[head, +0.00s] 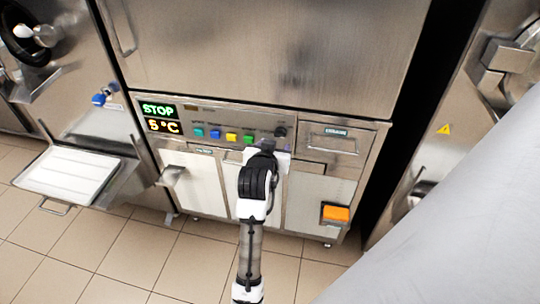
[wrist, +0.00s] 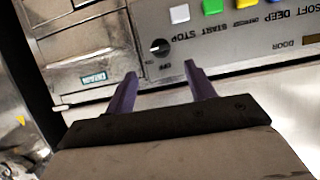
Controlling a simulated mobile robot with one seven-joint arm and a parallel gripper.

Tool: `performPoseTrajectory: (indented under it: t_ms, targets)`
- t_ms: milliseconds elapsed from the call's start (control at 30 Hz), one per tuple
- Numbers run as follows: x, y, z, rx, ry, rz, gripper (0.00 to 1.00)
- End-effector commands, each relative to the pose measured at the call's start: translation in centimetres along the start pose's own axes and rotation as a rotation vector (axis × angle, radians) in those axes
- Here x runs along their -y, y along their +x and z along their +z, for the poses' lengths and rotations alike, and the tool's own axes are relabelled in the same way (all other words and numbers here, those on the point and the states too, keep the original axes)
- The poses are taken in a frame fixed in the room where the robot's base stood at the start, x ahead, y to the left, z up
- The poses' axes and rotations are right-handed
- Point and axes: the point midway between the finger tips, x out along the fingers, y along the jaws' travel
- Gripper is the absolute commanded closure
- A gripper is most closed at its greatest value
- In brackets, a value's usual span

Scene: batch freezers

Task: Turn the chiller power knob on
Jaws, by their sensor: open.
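The chiller power knob (wrist: 160,47) is a small round black dial with a pale pointer mark, on the grey control panel. Small lettering is printed around it; I cannot read its setting surely. In the head view the knob (head: 280,132) is at the right end of the button row. My gripper (wrist: 158,85) is open and empty, its two purple fingers pointing at the panel. The knob lies just beyond the fingertips, roughly between them in the picture, with no visible contact. In the head view my gripper (head: 268,147) is just below and left of the knob.
The display (head: 160,118) reads STOP and 5°C. Coloured buttons (head: 231,137) sit left of the knob. A drawer with a handle (head: 332,139) is to its right, and an orange block (head: 336,213) is lower right. A white tray (head: 68,174) juts out at left.

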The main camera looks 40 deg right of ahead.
Motion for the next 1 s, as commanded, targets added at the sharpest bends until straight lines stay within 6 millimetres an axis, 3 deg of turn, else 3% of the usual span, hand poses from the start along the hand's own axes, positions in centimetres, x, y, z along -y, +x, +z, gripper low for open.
performPoseTrajectory:
  t_ms: [100, 300, 1000]
  targets:
    - [0.0, -2.2, 0.1, -0.001, 0.000, -0.001, 0.45]
    - [0.1, -4.4, 0.1, 0.001, -0.001, -0.002, 0.45]
    - [0.6, -4.9, -0.2, -0.009, -0.004, -0.012, 0.45]
